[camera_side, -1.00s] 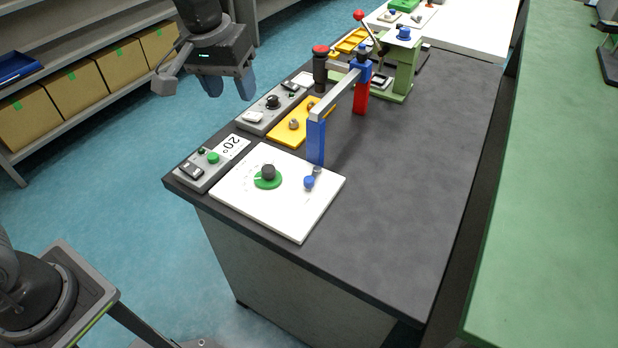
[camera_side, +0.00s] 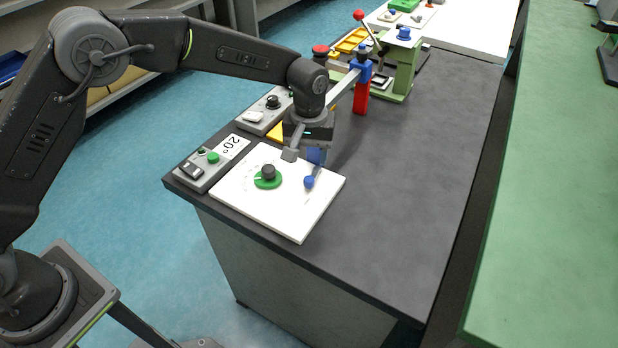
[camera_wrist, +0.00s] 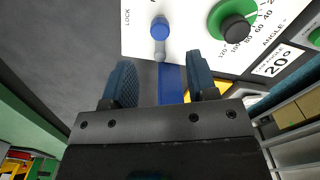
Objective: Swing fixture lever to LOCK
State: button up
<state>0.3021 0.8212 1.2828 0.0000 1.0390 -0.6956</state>
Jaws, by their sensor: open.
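The fixture lever is a short grey arm with a blue knob (camera_side: 309,182) at the right of the white plate (camera_side: 290,218). In the wrist view the blue knob (camera_wrist: 160,28) points away from my gripper, with LOCK printed to its left. My gripper (camera_wrist: 159,65) is open, fingers pointing toward the plate's edge. The lever's grey end lies just beyond the fingertips, and a blue post (camera_wrist: 171,85) shows between the fingers. In the side view my gripper (camera_side: 304,156) is above the plate's far edge and partly hides the blue post. No contact with the lever is visible.
A green dial with a dark knob (camera_side: 267,173) sits on the same plate, left of the lever. A grey gate bar (camera_side: 343,86) reaches back to a red and blue post (camera_side: 361,92). A control box (camera_side: 190,168) stands at left. The dark bench at right is clear.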

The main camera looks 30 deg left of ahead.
aim_at(309, 179)
notch_tip(309, 179, down, 8)
jog(key=shift+f, duration=0.1)
dwell(0.4)
grip_shut()
dwell(0.3)
